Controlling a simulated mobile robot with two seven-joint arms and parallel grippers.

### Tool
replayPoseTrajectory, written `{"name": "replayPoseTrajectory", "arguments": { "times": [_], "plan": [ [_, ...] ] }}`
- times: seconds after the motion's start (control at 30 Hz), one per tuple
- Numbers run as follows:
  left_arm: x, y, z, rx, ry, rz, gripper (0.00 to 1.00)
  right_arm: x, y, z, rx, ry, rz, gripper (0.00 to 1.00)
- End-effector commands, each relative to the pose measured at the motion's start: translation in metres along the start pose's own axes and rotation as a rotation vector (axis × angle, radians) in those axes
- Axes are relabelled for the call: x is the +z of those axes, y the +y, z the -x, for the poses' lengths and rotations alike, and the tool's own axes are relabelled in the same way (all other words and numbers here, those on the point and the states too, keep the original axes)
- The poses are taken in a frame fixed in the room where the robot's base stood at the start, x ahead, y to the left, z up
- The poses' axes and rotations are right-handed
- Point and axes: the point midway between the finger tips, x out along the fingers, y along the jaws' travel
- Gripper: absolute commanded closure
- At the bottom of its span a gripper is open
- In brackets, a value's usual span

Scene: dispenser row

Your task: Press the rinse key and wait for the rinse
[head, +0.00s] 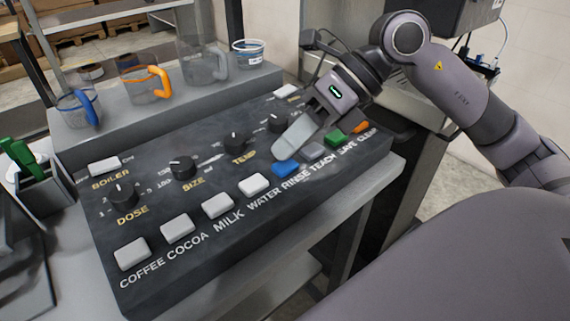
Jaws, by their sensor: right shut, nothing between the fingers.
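The rinse key (285,168) is a blue key on the front row of a dark, tilted control panel (215,165), above the label RINSE. My right gripper (281,151) is shut and empty. Its light grey fingers reach down to just behind the blue key, with the tips at its upper edge. I cannot tell whether they touch it or whether the key is pressed down. My left gripper is not in view.
White keys (254,185) lie left of the rinse key. A grey key (312,150), a green key (335,136) and an orange key (361,127) lie right. Black knobs (183,167) stand behind. Clear jugs (145,83) and a small tub (247,52) stand on the back ledge.

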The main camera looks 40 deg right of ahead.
Motion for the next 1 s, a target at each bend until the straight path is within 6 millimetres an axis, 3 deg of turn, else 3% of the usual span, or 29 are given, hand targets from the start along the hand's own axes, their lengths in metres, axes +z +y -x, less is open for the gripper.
{"name": "replayPoseTrajectory", "arguments": {
  "times": [1.0],
  "plan": [
    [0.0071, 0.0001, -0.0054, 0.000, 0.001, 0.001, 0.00, -0.0046, -0.0046, -0.0064, 0.000, 0.000, 0.000, 1.00]
  ]
}}
